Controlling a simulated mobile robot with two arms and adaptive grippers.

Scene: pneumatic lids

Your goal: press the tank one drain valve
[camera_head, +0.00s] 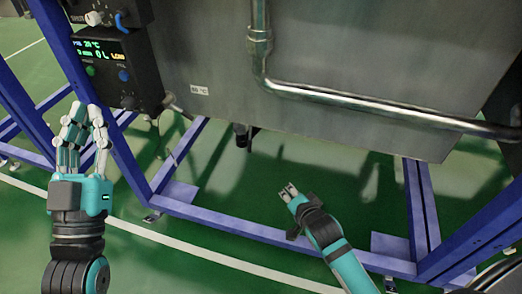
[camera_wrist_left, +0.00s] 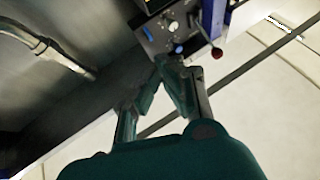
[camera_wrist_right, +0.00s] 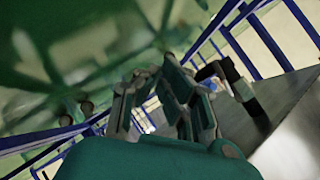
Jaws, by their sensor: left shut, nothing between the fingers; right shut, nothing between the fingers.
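The grey metal tank (camera_head: 330,90) fills the upper right of the head view. A small black valve-like fitting (camera_head: 242,135) hangs under its lower edge. A dark fitting with a blue part (camera_wrist_right: 238,88), possibly the same one, shows beyond the fingers in the right wrist view. My right gripper (camera_head: 288,190) is shut and empty, below and right of the fitting, apart from it. My left gripper (camera_head: 85,112) is shut and empty, in front of and below the control box (camera_head: 118,62), whose display is lit. The left wrist view shows the box's face (camera_wrist_left: 170,28) beyond the fingertips.
Blue frame beams (camera_head: 215,222) run around and under the tank. A metal pipe (camera_head: 340,98) crosses the tank's front. A lever with a red ball (camera_wrist_left: 217,53) is beside the control box. Open green floor (camera_head: 180,262) lies below.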

